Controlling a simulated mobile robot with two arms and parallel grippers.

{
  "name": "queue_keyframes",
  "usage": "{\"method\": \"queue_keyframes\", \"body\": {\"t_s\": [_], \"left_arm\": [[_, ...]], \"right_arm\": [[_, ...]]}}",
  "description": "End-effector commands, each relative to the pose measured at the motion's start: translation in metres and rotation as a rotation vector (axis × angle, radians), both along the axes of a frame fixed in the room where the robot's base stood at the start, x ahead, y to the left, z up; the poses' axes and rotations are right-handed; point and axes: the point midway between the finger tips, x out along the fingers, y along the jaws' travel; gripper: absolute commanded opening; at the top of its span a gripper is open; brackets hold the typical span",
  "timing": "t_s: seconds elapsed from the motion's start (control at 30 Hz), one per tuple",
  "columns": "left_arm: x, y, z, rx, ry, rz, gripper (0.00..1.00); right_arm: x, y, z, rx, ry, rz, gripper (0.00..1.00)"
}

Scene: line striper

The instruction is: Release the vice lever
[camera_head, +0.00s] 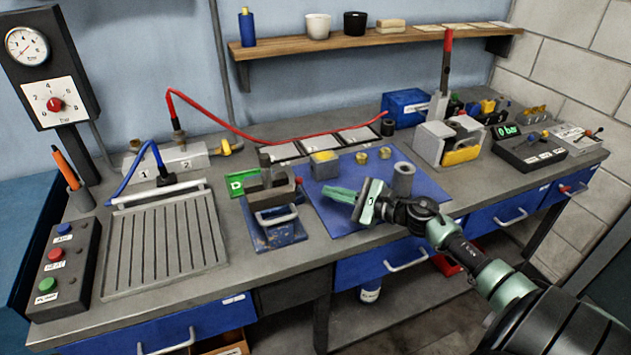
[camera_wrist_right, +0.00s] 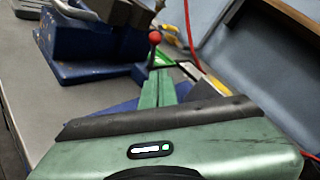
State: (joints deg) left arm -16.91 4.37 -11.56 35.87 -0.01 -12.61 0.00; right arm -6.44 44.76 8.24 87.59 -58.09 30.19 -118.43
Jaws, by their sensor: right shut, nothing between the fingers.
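The vice stands at the middle front of the bench in the head view, with a blue base (camera_head: 277,234) and grey jaws. Its short lever has a red ball knob (camera_head: 298,180) on the right side. In the wrist view the red knob (camera_wrist_right: 155,37) stands on a dark stem just beyond my fingertips, beside the blue vice body (camera_wrist_right: 85,45). My right gripper (camera_head: 328,191) is shut and empty, its green fingers pointing left toward the knob. In the wrist view the fingers (camera_wrist_right: 157,80) lie together, and contact with the lever cannot be told. My left gripper is not in view.
A blue mat (camera_head: 432,187) lies under my right gripper, with a grey cylinder (camera_head: 403,179) and small brass parts. A press with a tall red-tipped handle (camera_head: 448,45) stands further right. A ribbed tray (camera_head: 165,245) lies left of the vice. A red hose crosses behind.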

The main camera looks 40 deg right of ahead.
Motion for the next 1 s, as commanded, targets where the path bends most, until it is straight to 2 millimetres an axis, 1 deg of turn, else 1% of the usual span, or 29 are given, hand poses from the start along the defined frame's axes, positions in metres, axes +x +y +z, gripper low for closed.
{"method": "queue_keyframes", "body": {"t_s": [0.03,0.1,0.27,0.47,0.77,1.0], "left_arm": [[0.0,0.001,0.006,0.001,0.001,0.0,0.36],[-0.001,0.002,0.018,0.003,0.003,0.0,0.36],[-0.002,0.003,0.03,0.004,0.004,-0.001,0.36],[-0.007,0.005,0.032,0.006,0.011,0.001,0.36],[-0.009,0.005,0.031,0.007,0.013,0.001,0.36],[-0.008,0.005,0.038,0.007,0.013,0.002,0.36]], "right_arm": [[0.01,0.004,0.004,0.002,-0.004,-0.001,0.0],[0.016,0.013,0.012,0.001,-0.002,0.003,0.0],[0.026,0.027,0.017,0.002,0.0,0.002,0.0],[0.031,0.033,0.016,0.0,0.0,0.001,0.0],[0.03,0.032,0.016,0.0,0.001,0.002,0.0],[0.033,0.031,0.021,0.005,0.039,0.003,0.0]]}}
